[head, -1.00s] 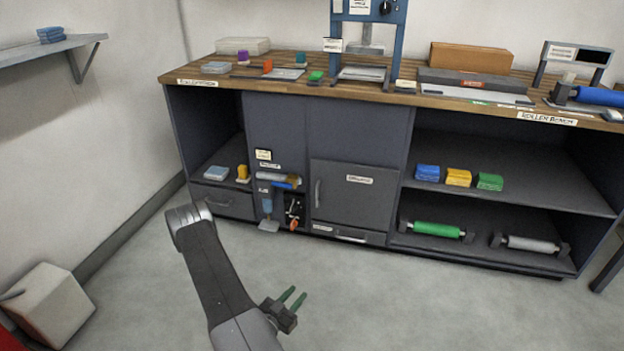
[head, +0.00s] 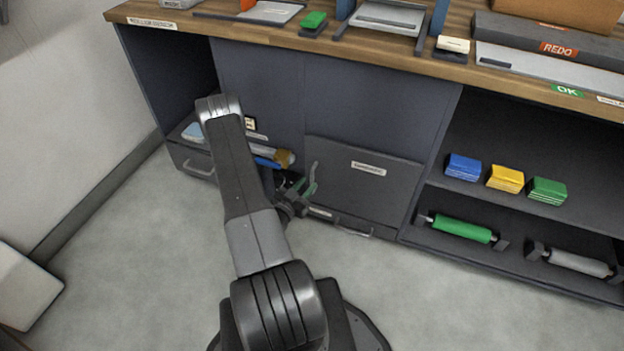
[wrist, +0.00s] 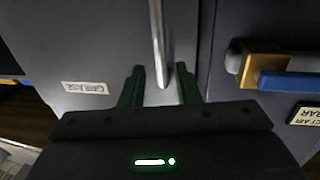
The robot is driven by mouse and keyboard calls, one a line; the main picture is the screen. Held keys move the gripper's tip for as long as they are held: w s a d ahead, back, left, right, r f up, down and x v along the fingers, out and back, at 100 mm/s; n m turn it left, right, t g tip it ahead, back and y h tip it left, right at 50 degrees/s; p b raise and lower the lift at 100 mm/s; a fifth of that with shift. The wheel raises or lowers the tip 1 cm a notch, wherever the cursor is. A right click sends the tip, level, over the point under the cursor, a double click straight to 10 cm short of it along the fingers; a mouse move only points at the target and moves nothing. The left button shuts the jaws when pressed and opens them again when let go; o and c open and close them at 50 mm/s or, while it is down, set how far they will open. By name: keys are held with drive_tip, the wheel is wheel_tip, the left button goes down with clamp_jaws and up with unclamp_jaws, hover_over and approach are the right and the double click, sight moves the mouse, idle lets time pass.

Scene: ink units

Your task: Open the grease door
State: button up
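The grease door (head: 375,190) is a dark grey panel low in the bench front, with a white label (head: 368,168); it looks closed. In the wrist view the label reads GREASE (wrist: 85,87). The door's pale metal bar handle (wrist: 158,40) runs upright in the wrist view. My gripper (wrist: 162,76) has its two green fingers apart, one on each side of the handle's end, with gaps visible. In the head view my gripper (head: 308,182) is at the door's left edge, and my arm hides part of the cabinet to the left.
A drawer (head: 350,228) is below the door. Open shelves with colored blocks (head: 505,178) and a green roller (head: 462,229) are to the right. Floor in front is clear.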

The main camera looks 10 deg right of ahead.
sight(312, 178)
drive_tip(key=shift+x, duration=2.2)
clamp_jaws()
